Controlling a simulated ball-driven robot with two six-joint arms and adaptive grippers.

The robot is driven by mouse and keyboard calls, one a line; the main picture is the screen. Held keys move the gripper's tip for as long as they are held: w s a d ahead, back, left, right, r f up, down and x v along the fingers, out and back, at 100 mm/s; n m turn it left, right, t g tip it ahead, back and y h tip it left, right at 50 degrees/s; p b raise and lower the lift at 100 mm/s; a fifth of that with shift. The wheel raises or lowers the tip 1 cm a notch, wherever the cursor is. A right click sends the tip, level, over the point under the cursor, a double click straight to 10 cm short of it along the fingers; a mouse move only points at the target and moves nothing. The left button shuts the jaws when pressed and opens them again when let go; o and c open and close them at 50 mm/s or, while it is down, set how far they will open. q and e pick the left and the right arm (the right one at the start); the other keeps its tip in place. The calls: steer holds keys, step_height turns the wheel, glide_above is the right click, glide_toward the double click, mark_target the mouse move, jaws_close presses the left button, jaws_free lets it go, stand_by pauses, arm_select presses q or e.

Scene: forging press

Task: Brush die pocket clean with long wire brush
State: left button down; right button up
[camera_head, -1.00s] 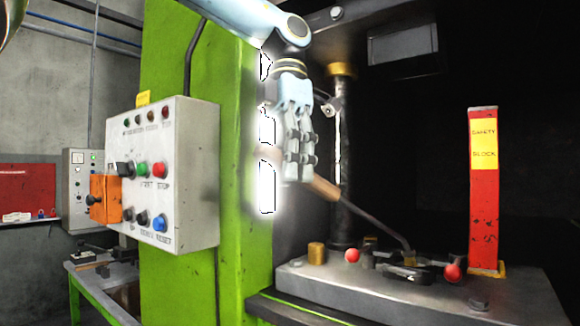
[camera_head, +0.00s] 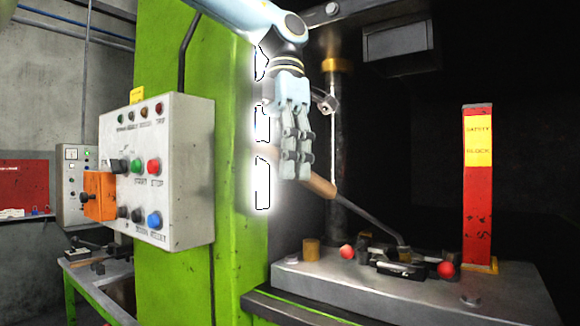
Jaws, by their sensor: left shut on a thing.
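My left gripper (camera_head: 296,165) hangs down in front of the press opening, shut on the wooden handle of the long wire brush (camera_head: 365,216). The brush's thin dark shaft slopes down to the right, and its head reaches the die (camera_head: 400,268) on the press bed. The die is small and dark, with a red ball on either side. The pocket and the bristles are too small to make out, so I cannot tell whether they touch. My right gripper is not in view.
A red safety block (camera_head: 478,190) stands upright on the right of the press bed (camera_head: 330,285). A grey control box (camera_head: 180,170) is on the green press frame (camera_head: 235,225) at left. A dark column (camera_head: 337,140) rises behind the gripper.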

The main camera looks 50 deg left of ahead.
arm_select(q)
steer(key=shift+s+d, duration=0.1)
steer(key=shift+s, duration=0.25)
steer(key=shift+w, duration=0.15)
steer(key=shift+w+a+r+p, duration=0.1)
steer(key=shift+w+a+p, duration=0.1)
steer(key=shift+w+p, duration=0.4)
steer(key=shift+s, duration=0.1)
steer(key=shift+s+d+b, duration=0.2)
steer(key=shift+s+b, duration=0.3)
steer(key=shift+s, duration=0.15)
steer(key=shift+w+a, duration=0.1)
steer(key=shift+w, duration=0.15)
steer(key=shift+w+a+p, duration=0.1)
steer(key=shift+w+p, duration=0.3)
steer(key=shift+w, duration=0.1)
